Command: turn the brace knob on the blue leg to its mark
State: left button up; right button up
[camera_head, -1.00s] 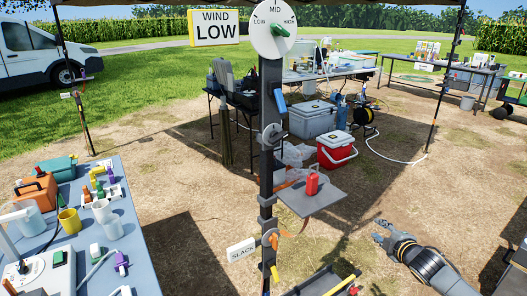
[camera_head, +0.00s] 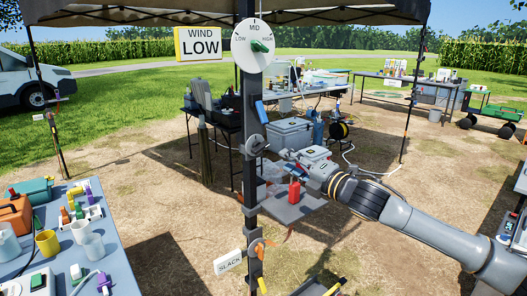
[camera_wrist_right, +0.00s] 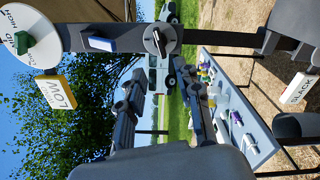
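The near canopy leg (camera_head: 250,190) is a dark upright post with a blue tag (camera_head: 261,110). Below the tag is the brace knob (camera_head: 256,144), a grey disc that also shows in the wrist view (camera_wrist_right: 157,41) with a black bar handle. I cannot make out its mark. Above is a white LOW/MID/HIGH dial (camera_head: 246,58) with a green pointer (camera_head: 262,46). My right gripper (camera_head: 288,156) is to the right of the post, apart from the knob. In the wrist view its fingers (camera_wrist_right: 162,100) are spread and empty. My left gripper is not in view.
A WIND LOW sign (camera_head: 201,43) and a SLACK sign (camera_head: 228,262) hang by the post. A grey shelf (camera_head: 284,214) with a red bottle (camera_head: 294,190) is beyond my right gripper. A cluttered blue-grey table (camera_head: 119,258) stands at the left.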

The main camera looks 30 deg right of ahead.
aim_at(263, 149)
jog(key=w+p, duration=0.1)
jog(key=w, duration=0.2)
jog(key=w+p, duration=0.2)
jog(key=w, duration=0.1)
jog(key=w+p, duration=0.2)
jog(key=w, duration=0.2)
jog(key=shift+a+r, duration=0.15)
jog(key=shift+a, duration=0.15)
jog(key=shift+w+a+f, duration=0.1)
jog(key=shift+w+f, duration=0.1)
jog(key=shift+w, duration=0.45)
grip_shut()
